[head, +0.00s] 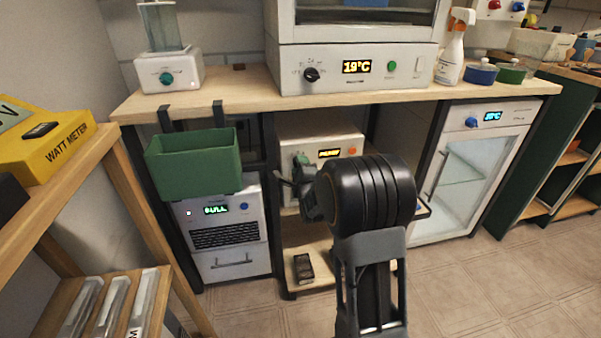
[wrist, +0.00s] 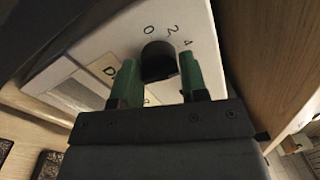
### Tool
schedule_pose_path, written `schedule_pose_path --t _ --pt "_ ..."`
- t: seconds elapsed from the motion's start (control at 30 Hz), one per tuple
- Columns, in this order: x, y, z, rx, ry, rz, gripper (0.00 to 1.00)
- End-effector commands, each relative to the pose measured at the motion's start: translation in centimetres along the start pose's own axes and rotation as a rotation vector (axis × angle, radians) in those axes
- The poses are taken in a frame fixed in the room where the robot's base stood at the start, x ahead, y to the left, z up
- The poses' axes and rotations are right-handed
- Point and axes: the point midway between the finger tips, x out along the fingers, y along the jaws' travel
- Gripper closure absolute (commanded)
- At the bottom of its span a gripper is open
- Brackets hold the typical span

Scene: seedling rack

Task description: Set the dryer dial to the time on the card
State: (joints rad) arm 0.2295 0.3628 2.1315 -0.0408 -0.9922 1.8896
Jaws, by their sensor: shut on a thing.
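The dryer is most likely the white unit on the shelf under the bench; its front (head: 345,133) has a small lit display and an orange button. In the wrist view its white panel (wrist: 195,25) carries a black round dial (wrist: 158,60) with the numbers 0, 2 and 4 around it. My gripper (wrist: 160,80) is shut on the dial, a green finger on each side. The fingers and gripper body hide the rest of the scale, and the pointer is not clear. In the head view my gripper (head: 301,170) covers the dial. No readable time card shows.
A green bin (head: 195,160) hangs at the bench's front left, above a white unit (head: 218,255). A glass-door cabinet (head: 470,175) stands right. A dark object (head: 303,268) lies on the lower shelf. A wooden wall (wrist: 265,60) is close on the wrist view's right.

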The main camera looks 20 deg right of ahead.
Motion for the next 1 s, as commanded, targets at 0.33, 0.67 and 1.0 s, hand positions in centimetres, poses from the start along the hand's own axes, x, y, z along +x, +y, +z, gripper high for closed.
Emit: schedule_pose_path --t 0.33,0.67,1.0 --pt "-0.07 0.48 -0.13 0.307 0.023 -0.002 0.84" --pt "-0.06 0.36 0.01 0.507 0.035 -0.006 0.84" --pt "-0.05 0.32 0.10 0.591 0.039 -0.007 0.84"
